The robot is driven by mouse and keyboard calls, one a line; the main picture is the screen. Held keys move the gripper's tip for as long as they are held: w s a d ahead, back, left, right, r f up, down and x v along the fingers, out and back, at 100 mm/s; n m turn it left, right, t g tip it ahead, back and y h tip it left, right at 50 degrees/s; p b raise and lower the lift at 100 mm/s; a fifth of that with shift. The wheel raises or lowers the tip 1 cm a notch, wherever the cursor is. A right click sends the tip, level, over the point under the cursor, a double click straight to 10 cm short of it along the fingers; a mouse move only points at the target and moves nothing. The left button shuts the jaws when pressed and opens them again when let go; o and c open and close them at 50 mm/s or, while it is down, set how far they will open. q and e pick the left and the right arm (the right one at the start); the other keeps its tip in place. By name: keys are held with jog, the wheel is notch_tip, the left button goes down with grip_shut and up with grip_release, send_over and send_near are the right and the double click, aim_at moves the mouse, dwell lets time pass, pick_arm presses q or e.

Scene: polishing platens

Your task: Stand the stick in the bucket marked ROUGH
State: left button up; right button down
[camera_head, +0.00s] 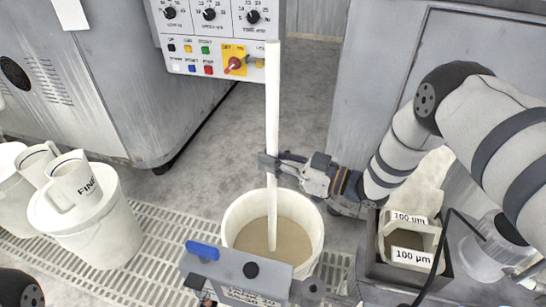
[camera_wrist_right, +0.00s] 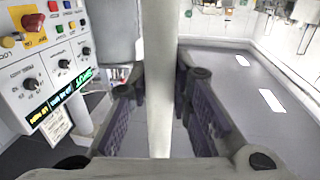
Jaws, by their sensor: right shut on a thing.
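The stick (camera_head: 272,100) is a long, pale, straight rod, held upright in the head view. My right gripper (camera_head: 270,165) is shut on it around mid-length. In the right wrist view the stick (camera_wrist_right: 158,80) runs vertically between the two fingers of my right gripper (camera_wrist_right: 158,115). Below is an open white bucket (camera_head: 232,215) with tan, murky contents. The stick's lower part shows inside the bucket's outline; I cannot tell whether its end touches the contents. No ROUGH marking is readable; a grey unit hides the bucket's near side. My left gripper is not in view.
The grey unit with a blue handle (camera_head: 203,250) stands in front of the bucket. A jug marked FINE (camera_head: 72,185) sits on a lidded white bucket (camera_head: 100,235) at left. Containers labelled 100 µm (camera_head: 410,254) are at right. A control panel (camera_head: 215,40) is behind.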

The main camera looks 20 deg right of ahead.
jog(key=c, duration=1.4)
grip_release()
jog(key=shift+o, duration=0.2)
jog(key=v, duration=1.2)
jog(key=shift+r, duration=0.1)
